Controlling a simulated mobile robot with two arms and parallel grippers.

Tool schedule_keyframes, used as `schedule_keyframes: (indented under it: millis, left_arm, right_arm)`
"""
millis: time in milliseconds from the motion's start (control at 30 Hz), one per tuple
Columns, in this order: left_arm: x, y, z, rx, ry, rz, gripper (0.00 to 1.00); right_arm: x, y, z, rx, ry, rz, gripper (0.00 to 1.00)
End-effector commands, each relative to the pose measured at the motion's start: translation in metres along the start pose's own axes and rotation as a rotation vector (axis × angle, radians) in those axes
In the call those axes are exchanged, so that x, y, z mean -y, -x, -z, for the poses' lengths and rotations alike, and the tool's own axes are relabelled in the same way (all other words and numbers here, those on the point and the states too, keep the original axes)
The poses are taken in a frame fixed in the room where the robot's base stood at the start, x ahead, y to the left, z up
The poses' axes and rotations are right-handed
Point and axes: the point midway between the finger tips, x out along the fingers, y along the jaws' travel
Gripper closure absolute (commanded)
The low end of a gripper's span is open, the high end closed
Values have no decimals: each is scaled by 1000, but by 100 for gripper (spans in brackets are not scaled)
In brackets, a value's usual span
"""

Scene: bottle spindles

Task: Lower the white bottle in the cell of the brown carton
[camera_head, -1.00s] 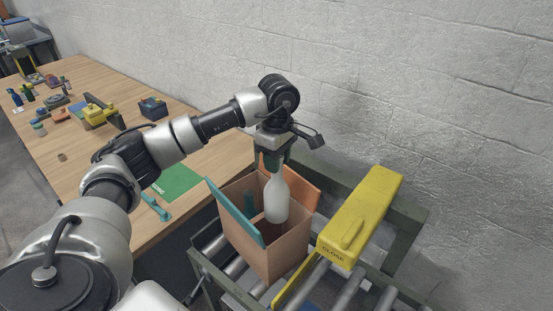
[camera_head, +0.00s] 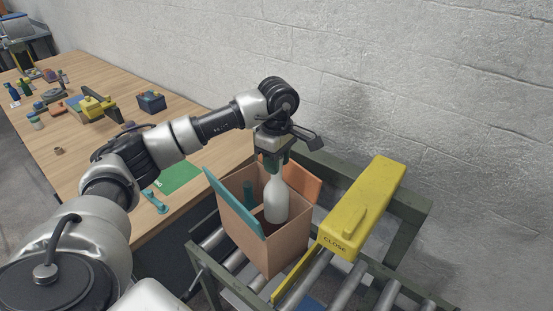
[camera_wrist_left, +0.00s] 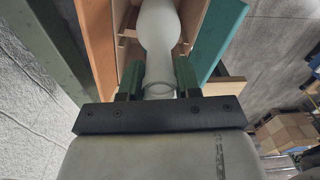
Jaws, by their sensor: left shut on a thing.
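The white bottle (camera_head: 277,200) hangs upright from my left gripper (camera_head: 273,161), which is shut on its neck. Its lower part is inside the open top of the brown carton (camera_head: 262,250); its base is hidden or hard to make out against the inside. In the left wrist view the bottle (camera_wrist_left: 159,28) sits between the green fingers of my gripper (camera_wrist_left: 159,85), with thin carton dividers beside it. My right gripper is not in view.
The carton's teal flap (camera_head: 232,203) and orange flap (camera_head: 303,180) stand open. The carton rests on a roller conveyor (camera_head: 345,285). A yellow block marked CLOSE (camera_head: 362,208) is close on the right. A wooden table (camera_head: 95,130) with tools is on the left.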

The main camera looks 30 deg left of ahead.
Motion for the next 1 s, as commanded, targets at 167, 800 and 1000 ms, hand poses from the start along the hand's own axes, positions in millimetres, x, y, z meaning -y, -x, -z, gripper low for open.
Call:
schedule_keyframes:
  millis: [167, 800, 1000]
  left_arm:
    - [0, -10, 0, 0, 1, -2, 100]
    - [-1, -42, 0, 0, 1, -2, 100]
    - [-1, -52, 0, 0, 1, -2, 100]
  right_arm:
    - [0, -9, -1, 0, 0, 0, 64]
    - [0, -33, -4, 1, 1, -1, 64]
    - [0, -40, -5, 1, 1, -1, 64]
